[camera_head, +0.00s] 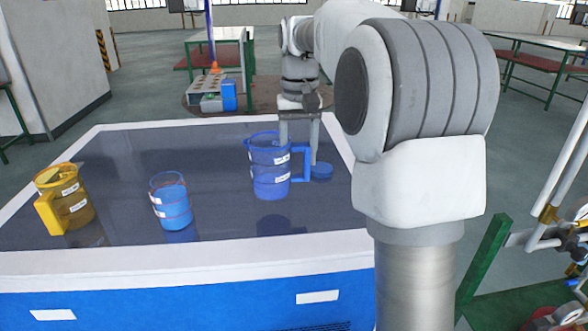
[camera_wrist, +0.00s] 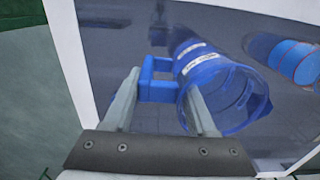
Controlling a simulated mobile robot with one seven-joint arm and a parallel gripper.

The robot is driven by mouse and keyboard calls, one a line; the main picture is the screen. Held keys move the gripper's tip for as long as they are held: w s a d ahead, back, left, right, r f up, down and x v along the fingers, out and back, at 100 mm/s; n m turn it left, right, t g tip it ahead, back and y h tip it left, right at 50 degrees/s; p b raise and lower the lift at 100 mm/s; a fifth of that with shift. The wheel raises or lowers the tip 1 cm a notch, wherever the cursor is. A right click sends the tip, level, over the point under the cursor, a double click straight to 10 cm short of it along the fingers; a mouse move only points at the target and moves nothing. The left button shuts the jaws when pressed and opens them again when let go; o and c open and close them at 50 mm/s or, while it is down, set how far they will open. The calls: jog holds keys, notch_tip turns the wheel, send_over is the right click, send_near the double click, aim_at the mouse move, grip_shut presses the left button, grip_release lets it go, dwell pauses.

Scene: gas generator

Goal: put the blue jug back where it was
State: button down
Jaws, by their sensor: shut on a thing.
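The blue jug (camera_head: 268,172) is upright at the right part of the dark table top, with white labels on its side and its handle (camera_head: 302,162) to the right. My gripper (camera_head: 299,150) reaches down from above and is shut on the jug at its handle side. In the wrist view my gripper (camera_wrist: 164,105) has one finger beside the handle (camera_wrist: 155,80) and the other at the wall of the jug (camera_wrist: 225,92). A gap between the jug's base and its reflection suggests it is slightly above the table. The exact finger contact is partly hidden.
A glass beaker of blue liquid (camera_head: 171,203) stands left of the jug; a yellow jug (camera_head: 64,198) stands farther left. A small blue round thing (camera_head: 321,172) lies right of the handle. The table (camera_head: 120,150) has a raised white rim. Its middle surface is mostly clear.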

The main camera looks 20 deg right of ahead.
jog(key=shift+w+a+f, duration=0.15)
jog(key=shift+w+a, duration=0.05)
jog(key=shift+w, duration=0.1)
jog(key=shift+f, duration=2.05)
jog(key=shift+f, duration=0.1)
jog(key=shift+f, duration=0.15)
jog(key=shift+c, duration=1)
grip_release()
